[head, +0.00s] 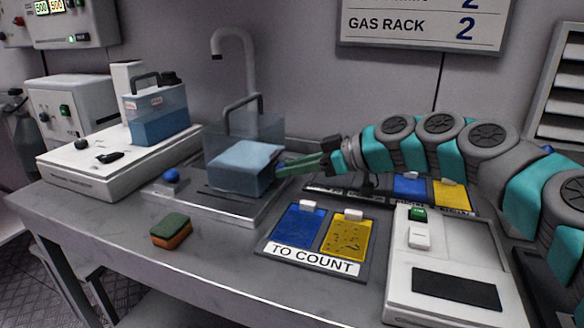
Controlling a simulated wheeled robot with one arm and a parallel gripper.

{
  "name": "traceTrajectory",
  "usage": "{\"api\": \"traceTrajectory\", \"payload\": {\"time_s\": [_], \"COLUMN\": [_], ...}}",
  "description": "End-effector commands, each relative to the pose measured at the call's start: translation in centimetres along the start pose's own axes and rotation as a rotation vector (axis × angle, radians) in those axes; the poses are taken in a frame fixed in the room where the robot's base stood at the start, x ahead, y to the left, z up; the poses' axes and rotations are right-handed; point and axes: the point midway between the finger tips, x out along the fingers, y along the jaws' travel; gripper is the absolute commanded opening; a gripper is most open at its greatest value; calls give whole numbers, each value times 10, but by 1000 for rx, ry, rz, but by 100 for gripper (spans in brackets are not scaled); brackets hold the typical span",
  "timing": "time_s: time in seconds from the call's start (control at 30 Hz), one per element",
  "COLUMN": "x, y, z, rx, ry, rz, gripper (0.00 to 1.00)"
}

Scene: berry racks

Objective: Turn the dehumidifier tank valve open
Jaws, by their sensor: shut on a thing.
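A clear tank (241,172) with blue water and a dark carrying handle stands in the metal sink (222,208). My gripper (281,168) comes in from the right, with its green fingers against the tank's right side. It is shut on a small part there. The fingers cover that part, so I cannot make out the valve or which way it is turned. A second clear tank (160,127) with blue water, a handle and red-and-white labels stands on the white unit (90,168) at the left.
A tap (247,62) rises behind the sink, and a blue knob (172,176) sits at its left edge. A sponge (171,231), a "TO COUNT" tray (313,263) and a white scale-like device (450,262) are in front. Bare counter lies around the sponge.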

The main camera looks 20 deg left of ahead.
Motion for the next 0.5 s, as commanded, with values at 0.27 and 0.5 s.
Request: {"api": "traceTrajectory", "payload": {"time_s": [0.27,0.5], "x": [0,0], "y": [2,3], "z": [1,1], "rx": [32,152], "ry": [-1,0], "rz": [-9,-60], "gripper": [0,0]}}
